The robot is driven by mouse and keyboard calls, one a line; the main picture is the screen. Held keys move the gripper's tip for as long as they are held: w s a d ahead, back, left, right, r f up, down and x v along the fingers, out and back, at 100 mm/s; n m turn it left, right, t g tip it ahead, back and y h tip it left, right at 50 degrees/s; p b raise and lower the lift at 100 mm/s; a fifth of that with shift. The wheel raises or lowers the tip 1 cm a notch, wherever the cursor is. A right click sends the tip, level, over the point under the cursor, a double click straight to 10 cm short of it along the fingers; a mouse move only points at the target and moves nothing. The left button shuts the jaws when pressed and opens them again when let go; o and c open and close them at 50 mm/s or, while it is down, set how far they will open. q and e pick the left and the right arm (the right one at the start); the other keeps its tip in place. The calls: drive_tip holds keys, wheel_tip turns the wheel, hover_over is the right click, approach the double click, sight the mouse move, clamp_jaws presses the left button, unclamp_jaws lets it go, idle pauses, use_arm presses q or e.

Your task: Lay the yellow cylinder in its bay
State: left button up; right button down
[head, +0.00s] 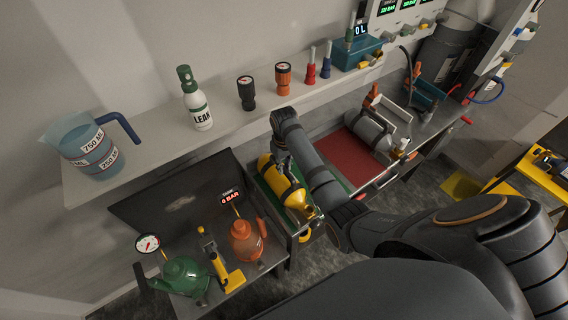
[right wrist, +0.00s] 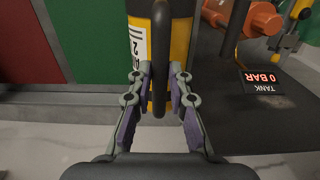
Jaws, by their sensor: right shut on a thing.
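The yellow cylinder (head: 268,171) has dark bands, a white label and a black handle (right wrist: 160,55). It lies lengthwise over a green-floored bay (right wrist: 85,40), seen at the middle of the head view. I cannot tell whether it rests on the floor or hangs just above it. My right gripper (right wrist: 161,84) is shut on the handle, its two fingers on either side of the bar. In the head view my arm hides most of that gripper. My left gripper is not in view.
A bare red bay (head: 352,155) lies to the right, with a grey cylinder (head: 370,128) beyond it. A green tank (head: 182,276), an orange tank (head: 246,240) and a yellow tool (head: 217,266) stand to the left. The shelf behind holds a jug (head: 88,150) and a spray bottle (head: 197,106).

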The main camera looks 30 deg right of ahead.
drive_tip(key=shift+w+f, duration=0.1)
drive_tip(key=shift+f, duration=0.15)
idle(0.9)
drive_tip(key=c, duration=1.2)
unclamp_jaws()
drive_tip(key=shift+o, duration=0.2)
drive_tip(key=shift+s+f, duration=0.25)
drive_tip(key=shift+s, duration=0.05)
wheel_tip(320, 180, up, 8)
drive_tip(key=shift+w+f, duration=0.1)
